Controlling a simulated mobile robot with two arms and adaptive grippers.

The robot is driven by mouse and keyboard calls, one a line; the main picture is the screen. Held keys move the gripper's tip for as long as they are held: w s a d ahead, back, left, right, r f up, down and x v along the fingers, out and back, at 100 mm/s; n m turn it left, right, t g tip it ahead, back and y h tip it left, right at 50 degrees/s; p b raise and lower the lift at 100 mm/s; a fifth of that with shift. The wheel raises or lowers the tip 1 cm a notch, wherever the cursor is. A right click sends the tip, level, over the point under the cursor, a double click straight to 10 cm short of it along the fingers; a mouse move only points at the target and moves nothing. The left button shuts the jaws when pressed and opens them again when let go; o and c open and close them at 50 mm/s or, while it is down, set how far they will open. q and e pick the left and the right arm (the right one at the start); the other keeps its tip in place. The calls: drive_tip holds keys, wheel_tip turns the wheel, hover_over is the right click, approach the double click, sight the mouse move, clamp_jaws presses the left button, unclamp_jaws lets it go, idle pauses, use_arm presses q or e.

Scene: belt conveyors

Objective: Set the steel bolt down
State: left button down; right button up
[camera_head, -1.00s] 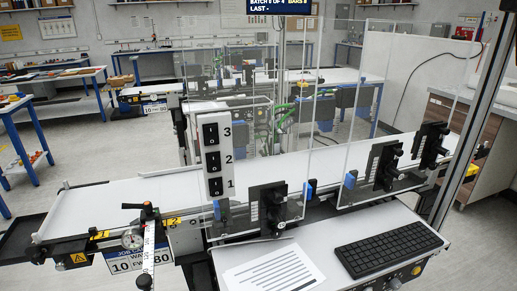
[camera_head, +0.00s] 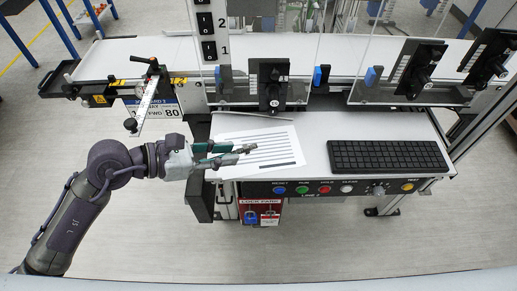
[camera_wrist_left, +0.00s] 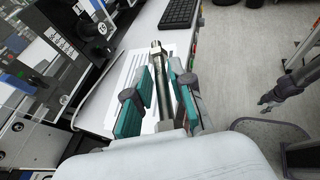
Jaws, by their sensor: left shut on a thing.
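My left gripper (camera_head: 228,155) reaches in from the left in the head view, over the left part of the control desk and its paper sheet. In the left wrist view the gripper (camera_wrist_left: 161,95) is shut on the steel bolt (camera_wrist_left: 157,64), a shiny metal rod with a nut-like end pointing away from the palm. The green-padded fingers lie on both sides of it. In the head view the bolt is small and hard to make out between the fingertips. I cannot tell its exact height above the paper.
The desk (camera_head: 310,133) holds the printed paper (camera_head: 270,143) and a black keyboard (camera_head: 388,156). Buttons line its front edge. Behind stand clear guard panels with black clamps (camera_head: 272,85), and the white belt (camera_head: 140,58). A gauge arm (camera_head: 146,105) juts out at the left.

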use_arm(q)
drive_tip(key=p, duration=0.1)
hover_over(252, 160)
wheel_tip(252, 160, down, 4)
drive_tip(key=shift+s+a+f, duration=0.1)
drive_tip(key=shift+f, duration=0.45)
wheel_tip(252, 160, down, 4)
drive_tip(key=shift+r+p, duration=0.2)
drive_tip(key=shift+p, duration=0.25)
use_arm(e)
drive_tip(key=shift+d+r, duration=0.8)
drive_tip(key=shift+r, duration=0.35)
use_arm(q)
drive_tip(key=shift+f, duration=0.1)
use_arm(e)
drive_tip(key=shift+a, duration=0.1)
use_arm(q)
drive_tip(key=shift+f, duration=0.15)
drive_tip(key=c, duration=1)
unclamp_jaws()
use_arm(e)
drive_tip(key=shift+a+f, duration=0.15)
drive_tip(key=shift+f, duration=0.05)
